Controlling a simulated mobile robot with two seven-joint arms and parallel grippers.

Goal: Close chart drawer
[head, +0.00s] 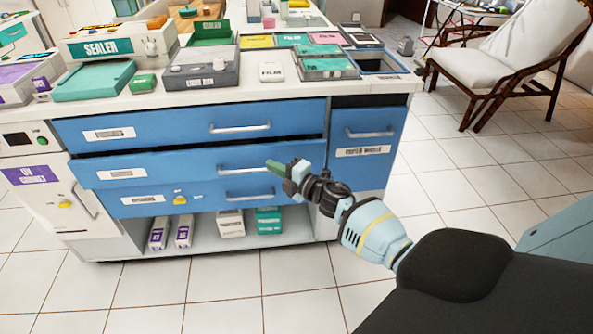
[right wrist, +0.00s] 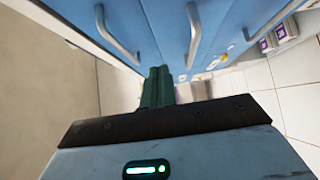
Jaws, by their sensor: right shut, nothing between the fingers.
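The blue cabinet has three stacked drawers on its left side. The middle drawer (head: 185,165) stands out from the cabinet, with a dark gap above its front. The top drawer (head: 180,128) looks shut. The bottom drawer (head: 150,198) sits below, partly hidden by the middle one. The drawer labels are too small to read, so I cannot tell which is the chart drawer by name. My right gripper (head: 272,166) is shut and empty, in front of the middle drawer near the right of its handle (head: 243,170). Its green fingers (right wrist: 157,88) show together beside the blue fronts. My left gripper is out of view.
A narrow blue waste drawer (head: 365,134) is on the right. The worktop (head: 190,98) carries boxes and trays. An open shelf (head: 210,240) below holds several boxes. A reclining chair (head: 510,50) stands at the back right. The tiled floor ahead is clear.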

